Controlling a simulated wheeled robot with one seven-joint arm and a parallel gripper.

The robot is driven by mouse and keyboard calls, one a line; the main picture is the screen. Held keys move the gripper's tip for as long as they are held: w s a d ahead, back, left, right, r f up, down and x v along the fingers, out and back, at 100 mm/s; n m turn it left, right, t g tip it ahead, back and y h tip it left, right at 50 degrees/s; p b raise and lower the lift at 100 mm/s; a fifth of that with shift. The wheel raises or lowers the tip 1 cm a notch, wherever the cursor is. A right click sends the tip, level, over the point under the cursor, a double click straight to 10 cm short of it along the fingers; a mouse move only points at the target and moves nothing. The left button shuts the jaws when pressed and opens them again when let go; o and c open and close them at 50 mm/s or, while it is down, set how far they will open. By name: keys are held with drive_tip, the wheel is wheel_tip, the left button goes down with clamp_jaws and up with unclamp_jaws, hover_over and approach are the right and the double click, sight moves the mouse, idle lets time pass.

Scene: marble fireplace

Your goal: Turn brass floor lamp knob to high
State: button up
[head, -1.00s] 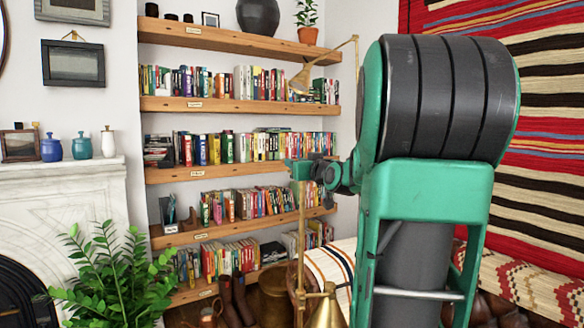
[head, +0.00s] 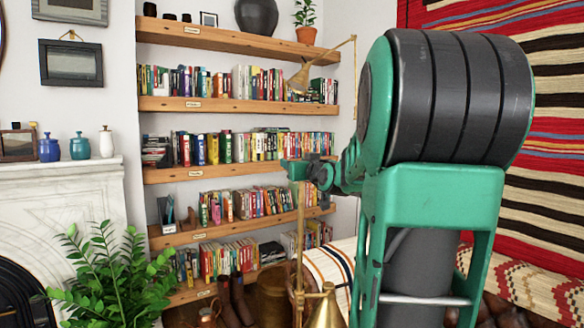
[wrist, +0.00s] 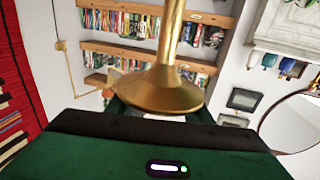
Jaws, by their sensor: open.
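The brass floor lamp shows in the head view as a thin upright pole (head: 300,235) and a cone-shaped brass shade (head: 326,310) low beside it. My gripper (head: 298,171) is at the upper end of the pole in that view; I cannot tell whether they touch. My gripper is open. In the wrist view, which is upside down, a flared brass part (wrist: 165,88) with a stem fills the middle, close in front of the green gripper body. It partly hides the fingers. I cannot make out the knob in either view.
A brass wall lamp (head: 300,78) hangs before the bookshelves (head: 238,105) behind my gripper. A leafy plant (head: 115,275) and marble fireplace (head: 75,195) stand at left. A striped cushion (head: 335,262) and red striped hanging (head: 560,130) are at right.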

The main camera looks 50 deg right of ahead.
drive_tip(key=v, duration=1)
drive_tip(key=shift+s+a, duration=0.2)
idle(0.3)
